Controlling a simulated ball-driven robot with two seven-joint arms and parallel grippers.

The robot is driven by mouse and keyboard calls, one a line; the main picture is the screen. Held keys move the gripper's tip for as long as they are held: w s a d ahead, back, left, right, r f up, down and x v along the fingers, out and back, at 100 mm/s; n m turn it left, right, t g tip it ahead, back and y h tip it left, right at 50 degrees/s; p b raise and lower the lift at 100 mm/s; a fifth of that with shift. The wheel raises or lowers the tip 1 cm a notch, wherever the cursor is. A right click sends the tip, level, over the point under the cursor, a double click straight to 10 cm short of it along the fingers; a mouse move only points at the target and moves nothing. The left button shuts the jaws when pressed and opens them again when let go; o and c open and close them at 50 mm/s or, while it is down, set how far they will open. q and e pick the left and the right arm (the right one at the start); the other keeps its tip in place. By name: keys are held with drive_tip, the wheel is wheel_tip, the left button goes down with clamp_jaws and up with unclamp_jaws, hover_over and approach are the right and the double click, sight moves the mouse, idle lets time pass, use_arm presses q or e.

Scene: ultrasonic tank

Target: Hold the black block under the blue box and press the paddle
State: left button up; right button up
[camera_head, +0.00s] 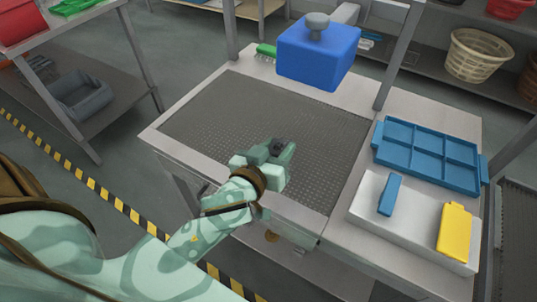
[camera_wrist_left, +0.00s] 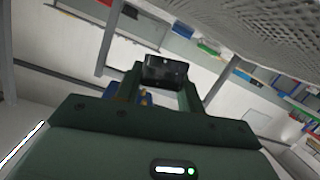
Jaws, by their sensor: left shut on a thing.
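My left gripper (camera_head: 280,150) is shut on the small black block (camera_head: 277,145) and holds it over the front part of the dark perforated mesh. In the left wrist view the black block (camera_wrist_left: 164,72) sits between the two green fingertips. The blue box (camera_head: 312,60), with a grey knob on top, is at the back of the bench, farther away than my gripper and apart from it. I cannot tell with certainty which thing is the paddle. My right gripper is not in view.
The mesh panel (camera_head: 215,115) is bare around my gripper. A blue compartment tray (camera_head: 423,172) lies on the bench at right. A white board (camera_head: 408,225) before it bears a blue piece (camera_head: 390,195) and a yellow piece (camera_head: 454,230). Grey posts (camera_head: 397,55) rise from the bench.

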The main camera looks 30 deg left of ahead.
use_arm(q)
drive_tip(key=shift+w+d+r+h, duration=0.1)
drive_tip(key=shift+d+r+h, duration=0.2)
drive_tip(key=shift+r, duration=0.1)
drive_tip(key=shift+w+t, duration=0.2)
drive_tip(key=shift+t, duration=0.2)
drive_tip(key=w, duration=1.1)
drive_tip(key=shift+w, duration=0.3)
